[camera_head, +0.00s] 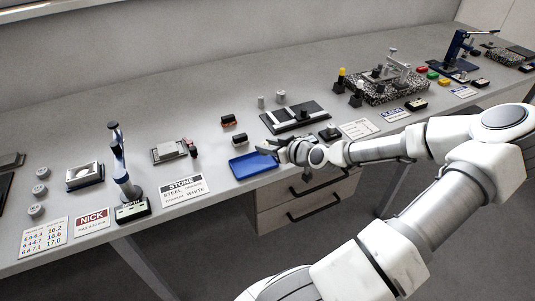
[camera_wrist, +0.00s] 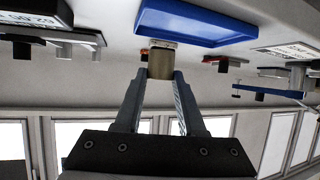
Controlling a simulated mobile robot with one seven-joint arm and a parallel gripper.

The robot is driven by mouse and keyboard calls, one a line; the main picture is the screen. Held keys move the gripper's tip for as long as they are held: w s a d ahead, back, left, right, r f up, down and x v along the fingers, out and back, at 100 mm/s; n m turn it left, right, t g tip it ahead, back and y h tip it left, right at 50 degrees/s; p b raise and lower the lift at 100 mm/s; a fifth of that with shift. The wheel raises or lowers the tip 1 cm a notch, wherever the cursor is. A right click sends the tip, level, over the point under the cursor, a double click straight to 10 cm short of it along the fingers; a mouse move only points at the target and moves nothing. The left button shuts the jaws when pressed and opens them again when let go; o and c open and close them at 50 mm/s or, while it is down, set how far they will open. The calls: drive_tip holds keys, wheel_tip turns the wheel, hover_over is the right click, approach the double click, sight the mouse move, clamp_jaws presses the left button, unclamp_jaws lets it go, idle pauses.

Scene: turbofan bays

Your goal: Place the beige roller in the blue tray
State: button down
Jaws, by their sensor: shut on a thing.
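The blue tray (camera_head: 250,166) lies flat near the front edge of the bench, and it also shows at the top of the wrist view (camera_wrist: 200,40). My gripper (camera_head: 268,146) is just above the tray's back right corner in the head view. In the wrist view my gripper (camera_wrist: 162,76) is shut on the beige roller (camera_wrist: 161,62), held between the two fingertips. The roller shows close to the tray's rim in that view; I cannot tell whether they touch. The roller is not clearly visible in the head view.
Behind the tray lie small dark and orange parts (camera_head: 239,138). A black fixture (camera_head: 298,116) stands behind my gripper. Drawers (camera_head: 300,207) sit below the bench edge.

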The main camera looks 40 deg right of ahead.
drive_tip(key=shift+f, duration=1.6)
drive_tip(key=shift+f, duration=0.1)
drive_tip(key=shift+f+b, duration=0.15)
drive_tip(key=shift+b, duration=0.2)
drive_tip(key=c, duration=0.5)
unclamp_jaws()
drive_tip(key=shift+r, duration=0.3)
drive_tip(key=p+v, duration=0.2)
drive_tip(key=v, duration=1)
drive_tip(key=shift+f, duration=0.1)
